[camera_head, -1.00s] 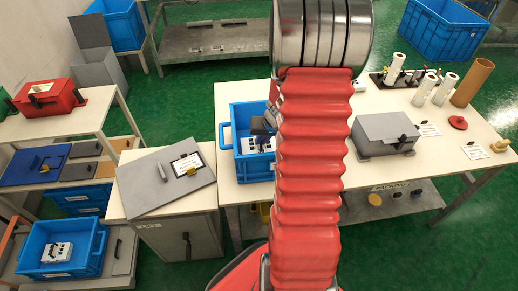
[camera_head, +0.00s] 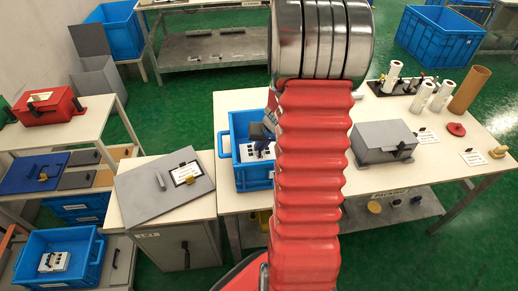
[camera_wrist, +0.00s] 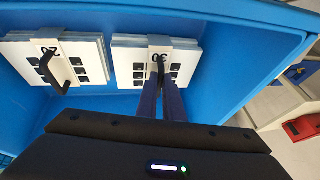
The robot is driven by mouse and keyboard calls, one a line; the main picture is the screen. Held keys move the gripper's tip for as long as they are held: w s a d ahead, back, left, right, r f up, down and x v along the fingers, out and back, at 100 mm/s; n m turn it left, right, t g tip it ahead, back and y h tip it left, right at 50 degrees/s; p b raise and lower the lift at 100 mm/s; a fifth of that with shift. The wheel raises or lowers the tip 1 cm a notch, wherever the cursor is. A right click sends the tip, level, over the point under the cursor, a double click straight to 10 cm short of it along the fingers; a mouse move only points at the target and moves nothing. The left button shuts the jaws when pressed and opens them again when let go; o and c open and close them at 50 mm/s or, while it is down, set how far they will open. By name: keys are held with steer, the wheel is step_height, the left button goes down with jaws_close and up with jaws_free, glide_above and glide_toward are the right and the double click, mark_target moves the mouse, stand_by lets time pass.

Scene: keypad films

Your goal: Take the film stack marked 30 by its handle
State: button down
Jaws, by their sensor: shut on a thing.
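The film stack marked 30 (camera_wrist: 125,62) is a white block with dark squares and a black handle (camera_wrist: 160,68). It sits in a blue crate (camera_wrist: 235,60), right of a similar stack marked 20 (camera_wrist: 22,55) in the wrist view. The labels read upside down there. My gripper (camera_wrist: 162,84) has its narrow dark fingers shut on the black handle of the 30 stack. The fingers hide part of the handle. In the head view the crate (camera_head: 257,176) stands on the table, and my red arm hides its right side.
A grey case (camera_head: 383,150) and several white rolls stand on the table to the right. A grey panel with a label card (camera_head: 185,174) lies on the cabinet at left. Another blue crate (camera_head: 85,268) at lower left holds a white stack (camera_head: 53,262).

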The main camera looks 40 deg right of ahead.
step_height(320, 180, up, 17)
stand_by(0.4)
